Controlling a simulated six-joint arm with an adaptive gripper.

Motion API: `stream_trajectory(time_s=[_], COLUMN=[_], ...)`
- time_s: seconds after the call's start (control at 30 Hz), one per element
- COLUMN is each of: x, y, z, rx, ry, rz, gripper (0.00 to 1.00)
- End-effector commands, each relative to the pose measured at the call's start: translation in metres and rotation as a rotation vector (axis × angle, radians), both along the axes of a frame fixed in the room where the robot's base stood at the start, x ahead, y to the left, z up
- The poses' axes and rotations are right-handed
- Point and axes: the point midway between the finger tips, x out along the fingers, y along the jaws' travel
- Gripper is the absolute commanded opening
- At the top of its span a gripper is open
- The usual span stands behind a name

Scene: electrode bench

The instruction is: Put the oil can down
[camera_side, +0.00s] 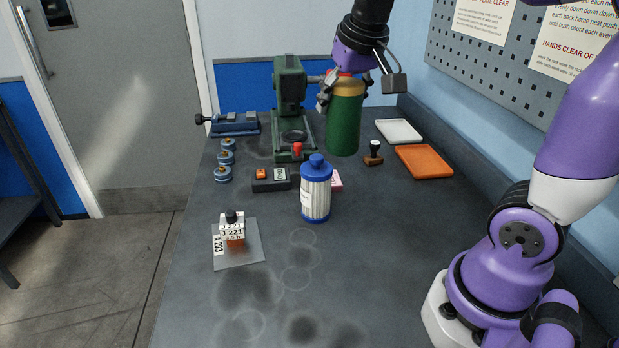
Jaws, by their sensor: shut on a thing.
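The oil can appears to be the tall green can (343,130) with a yellow upper band and a red top, at the back of the bench. My gripper (346,88) comes down from above and is shut on the can's upper part. The can is upright. I cannot tell from this view whether its base touches the bench (370,240) or hangs a little above it. The gripper's fingers hide part of the can's top.
A green press (290,90) stands close left of the can. A blue-capped white bottle (316,195) stands in front. A stamp (373,153), an orange tray (425,161) and a white tray (398,131) lie right. The front bench is mostly clear.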

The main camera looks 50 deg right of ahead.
Motion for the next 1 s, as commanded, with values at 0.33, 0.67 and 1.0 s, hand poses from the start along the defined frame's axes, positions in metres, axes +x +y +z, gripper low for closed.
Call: stream_trajectory(time_s=[0.33, 0.67, 1.0], x=[-0.019, -0.019, -0.035], y=[-0.044, -0.048, -0.116], z=[-0.016, -0.052, -0.096], rx=[-0.002, -0.002, 0.002], ry=[0.002, 0.000, 0.002], rz=[-0.185, -0.184, -0.191], gripper=[0.10, 0.10, 0.10])
